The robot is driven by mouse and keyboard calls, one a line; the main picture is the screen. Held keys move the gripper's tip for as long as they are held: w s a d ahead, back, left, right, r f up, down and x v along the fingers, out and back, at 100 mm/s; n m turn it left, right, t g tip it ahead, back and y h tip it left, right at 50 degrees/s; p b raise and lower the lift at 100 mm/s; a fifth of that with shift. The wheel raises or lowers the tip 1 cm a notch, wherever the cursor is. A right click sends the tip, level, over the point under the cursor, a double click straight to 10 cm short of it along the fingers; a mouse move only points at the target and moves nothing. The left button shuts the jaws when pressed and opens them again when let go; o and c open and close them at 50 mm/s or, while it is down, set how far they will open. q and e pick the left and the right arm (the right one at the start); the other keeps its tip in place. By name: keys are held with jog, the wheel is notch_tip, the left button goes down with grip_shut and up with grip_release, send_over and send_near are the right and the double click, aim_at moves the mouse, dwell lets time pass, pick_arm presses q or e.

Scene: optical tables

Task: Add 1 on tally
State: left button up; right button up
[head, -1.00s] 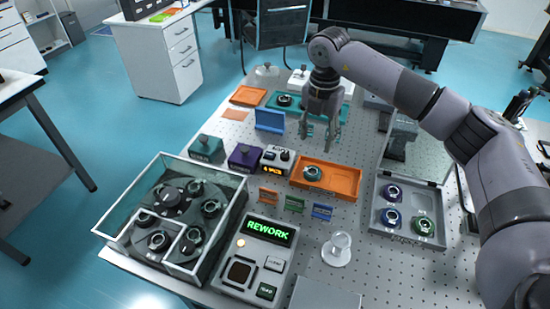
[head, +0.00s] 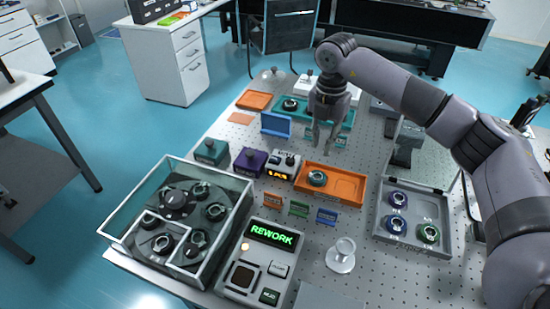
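A small white box with a lit orange display (head: 282,168) stands in the middle of the table, right of a purple box; a dark knob or button shows on it. It looks like the tally device, but its digits are too small to read for certain. My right gripper (head: 323,145) points down beyond the orange tray, above and right of the display box in the picture. Its two fingers show a narrow gap with nothing seen between them. It is apart from the box. My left gripper is not in view.
An orange tray (head: 347,186) with one round part sits right of the box. A purple box (head: 249,161) and a teal box (head: 211,151) stand left. In front are small coloured card stands, a REWORK console (head: 254,270) and a glass-walled case (head: 128,237). A grey tray (head: 437,242) lies right.

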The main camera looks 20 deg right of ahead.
grip_shut()
dwell(1.2)
